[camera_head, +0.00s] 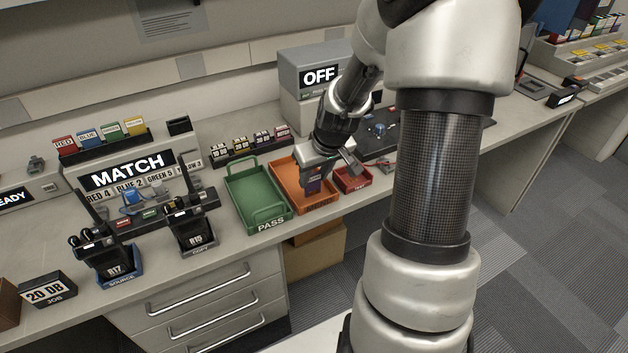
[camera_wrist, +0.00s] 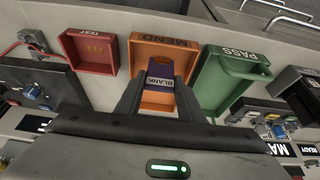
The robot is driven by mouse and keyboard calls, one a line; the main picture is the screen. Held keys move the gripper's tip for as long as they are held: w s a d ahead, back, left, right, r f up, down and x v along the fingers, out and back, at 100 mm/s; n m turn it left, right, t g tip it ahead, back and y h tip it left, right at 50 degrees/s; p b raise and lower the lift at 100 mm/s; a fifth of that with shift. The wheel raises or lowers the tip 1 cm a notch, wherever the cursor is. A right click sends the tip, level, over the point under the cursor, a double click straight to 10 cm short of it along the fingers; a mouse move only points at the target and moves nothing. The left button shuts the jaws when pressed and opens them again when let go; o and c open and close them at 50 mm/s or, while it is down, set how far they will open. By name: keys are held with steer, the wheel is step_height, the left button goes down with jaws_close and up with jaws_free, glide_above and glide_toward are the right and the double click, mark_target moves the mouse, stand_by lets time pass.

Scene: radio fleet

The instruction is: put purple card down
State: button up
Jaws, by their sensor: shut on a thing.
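The purple card (camera_wrist: 161,79), with a white "BLANK" label and an orange-brown end, is held between the two fingers of my gripper (camera_wrist: 160,92). In the head view the purple card (camera_head: 314,185) hangs below my gripper (camera_head: 322,165), in front of the orange MEND tray (camera_head: 281,171). My gripper is shut on the card. In the wrist view the MEND tray (camera_wrist: 183,48) lies behind the card. I cannot tell whether the card touches the tray floor.
The green PASS tray (camera_head: 237,184) stands left of the orange tray, and a small red TEST tray (camera_head: 366,186) stands right. Two radios (camera_head: 196,236) stand in holders at the left. A card rack (camera_head: 232,156) and the grey OFF box (camera_head: 300,75) are behind.

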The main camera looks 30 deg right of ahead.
steer(key=shift+f, duration=0.55)
steer(key=shift+f, duration=0.25)
steer(key=o, duration=1)
steer(key=shift+r, duration=0.1)
steer(key=shift+r, duration=0.25)
steer(key=p+v, duration=0.2)
steer(key=v, duration=0.9)
steer(key=shift+s+r, duration=0.15)
steer(key=shift+r, duration=0.25)
